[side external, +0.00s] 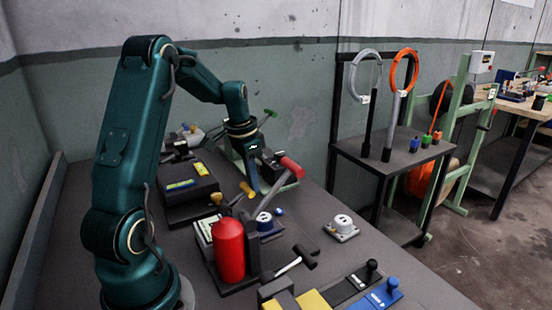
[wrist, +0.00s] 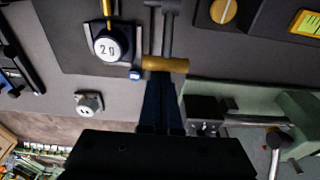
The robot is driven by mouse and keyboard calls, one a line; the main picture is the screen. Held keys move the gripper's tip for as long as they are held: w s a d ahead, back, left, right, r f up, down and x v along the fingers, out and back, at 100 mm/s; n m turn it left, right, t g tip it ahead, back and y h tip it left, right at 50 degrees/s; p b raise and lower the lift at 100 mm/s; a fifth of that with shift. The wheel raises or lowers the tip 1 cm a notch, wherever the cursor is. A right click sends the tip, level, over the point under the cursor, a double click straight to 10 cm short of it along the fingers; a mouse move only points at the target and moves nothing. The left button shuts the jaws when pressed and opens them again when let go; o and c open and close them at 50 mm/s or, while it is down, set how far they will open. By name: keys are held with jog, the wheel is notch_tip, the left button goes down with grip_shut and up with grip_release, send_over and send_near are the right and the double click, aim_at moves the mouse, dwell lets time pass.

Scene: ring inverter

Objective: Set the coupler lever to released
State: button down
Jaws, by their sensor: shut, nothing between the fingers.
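Several levers stand on the bench and no label shows which is the coupler lever. The one nearest my gripper has a grey arm and a yellow cross handle (wrist: 165,64); this yellow handle also shows in the side view (side external: 247,190). My gripper (wrist: 159,84) is shut and empty, pointing down, with its dark fingertips right by the yellow handle. I cannot tell whether they touch it. In the side view my gripper (side external: 252,186) is partly hidden among the levers. A lever with a red handle (side external: 291,167) stands just to its right.
A dial marked 20 (wrist: 108,46) and a white socket-like block (wrist: 89,103) lie nearby. A red cylinder (side external: 230,250) and a black-headed lever (side external: 304,257) stand in front. A green frame (wrist: 250,104) is close to my gripper.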

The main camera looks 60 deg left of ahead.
aim_at(244, 193)
jog(key=shift+s+r, duration=0.55)
jog(key=shift+s, duration=0.25)
jog(key=shift+s+r, duration=0.55)
jog(key=shift+s, duration=0.25)
jog(key=shift+s+r, duration=0.2)
jog(key=shift+s, duration=0.45)
jog(key=shift+s+r, duration=0.2)
jog(key=shift+s, duration=0.55)
jog(key=w+r, duration=0.1)
jog(key=w, duration=0.5)
jog(key=s+r, duration=0.7)
jog(key=s, duration=0.1)
jog(key=shift+f, duration=0.1)
